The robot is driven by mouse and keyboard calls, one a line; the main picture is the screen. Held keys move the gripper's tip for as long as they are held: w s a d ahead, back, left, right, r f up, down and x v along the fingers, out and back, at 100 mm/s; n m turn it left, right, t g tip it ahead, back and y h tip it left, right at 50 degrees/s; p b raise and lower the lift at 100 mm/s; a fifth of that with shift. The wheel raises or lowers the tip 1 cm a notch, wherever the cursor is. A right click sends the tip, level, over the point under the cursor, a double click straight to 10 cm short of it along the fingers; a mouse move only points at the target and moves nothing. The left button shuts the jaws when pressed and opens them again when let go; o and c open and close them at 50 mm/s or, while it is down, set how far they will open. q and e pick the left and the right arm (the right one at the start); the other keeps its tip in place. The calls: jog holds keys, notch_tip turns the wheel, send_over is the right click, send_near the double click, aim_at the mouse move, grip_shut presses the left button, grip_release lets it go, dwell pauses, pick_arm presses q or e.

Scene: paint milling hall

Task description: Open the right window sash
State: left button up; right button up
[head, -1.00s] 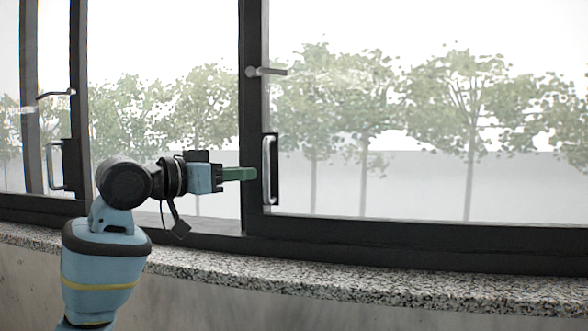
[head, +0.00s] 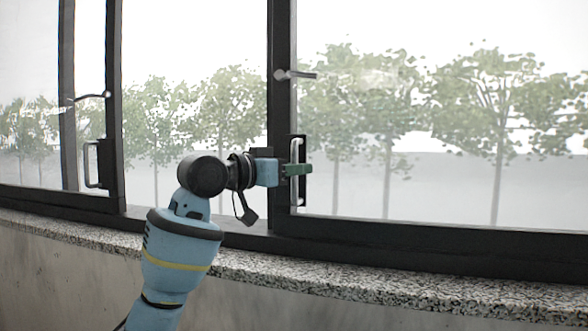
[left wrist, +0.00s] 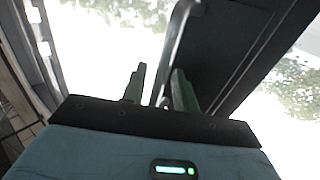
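The right window sash (head: 285,112) has a dark frame and a large pane. Its upright metal bar handle (head: 296,148) sits on a dark plate at the sash's left edge. My left gripper (head: 304,170), with green fingers, reaches the handle from the left, and its fingertips overlap the handle in the head view. In the left wrist view, the two fingers (left wrist: 157,88) are apart, with the handle bar (left wrist: 176,38) running down between them. A gap shows beside the left finger; contact at the right finger cannot be told. My right gripper is in neither view.
A small lever latch (head: 296,75) sticks out above the handle. The left sash has its own handle (head: 92,165) and latch (head: 88,97). A speckled stone sill (head: 330,278) runs below my left gripper. Trees stand outside.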

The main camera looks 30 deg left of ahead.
pick_arm(q)
jog(key=shift+w, duration=0.15)
grip_shut()
jog(key=shift+d, duration=0.1)
